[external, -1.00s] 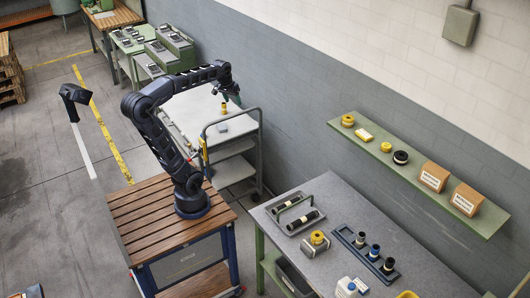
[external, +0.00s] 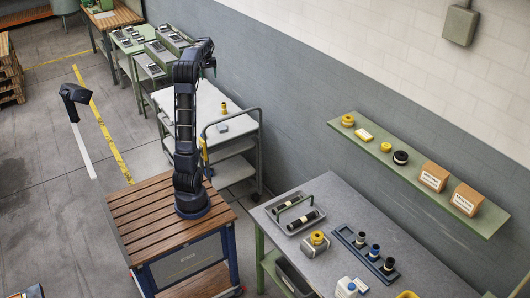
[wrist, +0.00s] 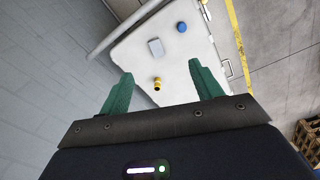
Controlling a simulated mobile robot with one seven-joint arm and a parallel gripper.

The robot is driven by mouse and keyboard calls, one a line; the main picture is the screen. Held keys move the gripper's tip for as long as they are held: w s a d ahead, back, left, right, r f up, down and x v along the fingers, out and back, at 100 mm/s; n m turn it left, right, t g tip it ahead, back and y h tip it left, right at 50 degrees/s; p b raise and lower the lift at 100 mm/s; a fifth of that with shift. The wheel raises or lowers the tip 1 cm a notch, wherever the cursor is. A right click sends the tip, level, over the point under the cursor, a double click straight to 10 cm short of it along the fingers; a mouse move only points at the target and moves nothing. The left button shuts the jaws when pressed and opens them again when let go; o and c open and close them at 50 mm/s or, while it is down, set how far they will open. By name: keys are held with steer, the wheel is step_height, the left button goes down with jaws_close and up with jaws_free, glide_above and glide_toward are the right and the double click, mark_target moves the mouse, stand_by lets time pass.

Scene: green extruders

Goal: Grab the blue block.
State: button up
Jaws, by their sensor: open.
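A small blue-grey block (wrist: 156,47) lies on the white top of a cart in the wrist view. It also shows in the external view as a greyish block (external: 222,127) near the cart's front right. A rounder, strongly blue object (wrist: 182,27) lies beyond it in the wrist view; I cannot make it out in the external view. My gripper (wrist: 160,69) is open and empty, its green fingers apart, high above the cart. In the external view my gripper (external: 209,68) hangs from the raised arm, well away from the block.
A yellow piece (wrist: 157,83) stands on the cart top (external: 197,98), near the block. The cart has a raised tubular handle (external: 228,115). A grey table (external: 345,200) at right holds a tray and several parts. A wall shelf (external: 410,175) carries spools and boxes.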

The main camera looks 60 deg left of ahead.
steer(key=s+a+f+n, duration=0.1)
steer(key=s+a+f, duration=0.1)
steer(key=a, duration=0.3)
steer(key=s+a+f+n, duration=0.1)
steer(key=s+a+f, duration=0.1)
steer(key=a, duration=0.3)
steer(key=shift+g, duration=0.3)
steer(key=f, duration=4)
steer(key=shift+w+f, duration=0.2)
steer(key=shift+s+f, duration=0.2)
steer(key=shift+f, duration=2.4)
steer(key=c, duration=1)
